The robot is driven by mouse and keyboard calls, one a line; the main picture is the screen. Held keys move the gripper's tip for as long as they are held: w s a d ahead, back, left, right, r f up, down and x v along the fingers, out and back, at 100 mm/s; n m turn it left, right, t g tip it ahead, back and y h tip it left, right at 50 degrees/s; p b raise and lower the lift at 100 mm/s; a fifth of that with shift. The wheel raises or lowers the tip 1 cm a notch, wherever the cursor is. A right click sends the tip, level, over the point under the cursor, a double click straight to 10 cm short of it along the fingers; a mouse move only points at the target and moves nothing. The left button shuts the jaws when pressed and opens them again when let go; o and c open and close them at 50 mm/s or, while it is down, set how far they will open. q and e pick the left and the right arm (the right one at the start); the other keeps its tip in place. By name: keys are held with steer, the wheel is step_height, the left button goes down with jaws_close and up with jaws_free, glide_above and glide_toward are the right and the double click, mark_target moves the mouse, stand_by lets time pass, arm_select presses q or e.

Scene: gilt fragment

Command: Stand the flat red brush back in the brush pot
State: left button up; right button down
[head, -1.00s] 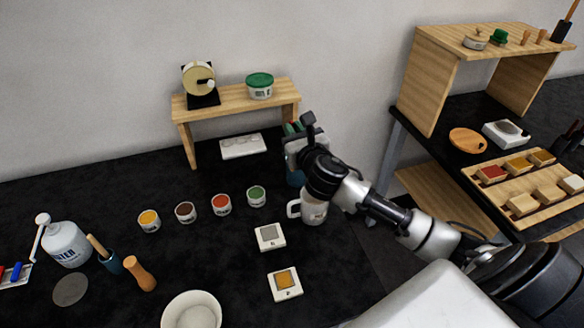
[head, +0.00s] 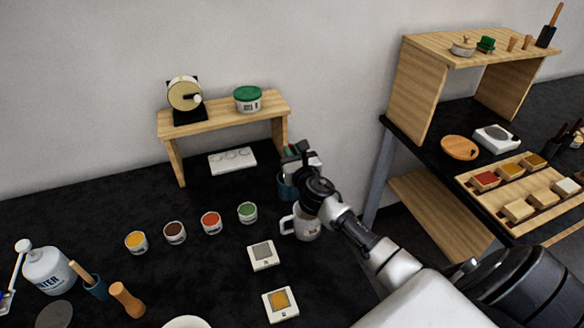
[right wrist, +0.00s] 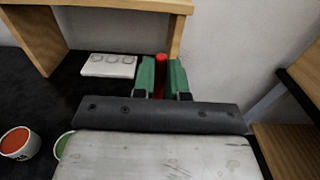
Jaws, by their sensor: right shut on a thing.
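My right gripper (head: 292,150) is above the worktable, in front of the wall and right of the small wooden shelf. In the right wrist view its green fingers (right wrist: 162,78) are shut on the red brush (right wrist: 161,74), whose rounded red end shows between them. In the head view the brush is mostly hidden by the gripper. A teal pot (head: 285,188), which looks like the brush pot, stands just below the gripper, partly covered by my wrist. I cannot tell whether the brush's lower end is inside it. My left gripper is not in view.
A white mug (head: 305,226) stands close in front of the teal pot. The wooden shelf (head: 222,114) is to the left, with a white palette (head: 232,160) under it. Several paint tubs (head: 210,222) and two white square pads (head: 262,255) lie nearer.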

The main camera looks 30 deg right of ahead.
step_height(320, 180, down, 4)
steer(key=shift+f+b, duration=0.1)
steer(key=shift+b, duration=0.65)
steer(key=c, duration=1.6)
jaws_free()
steer(key=shift+f, duration=0.15)
steer(key=o, duration=0.4)
steer(key=shift+o, duration=0.2)
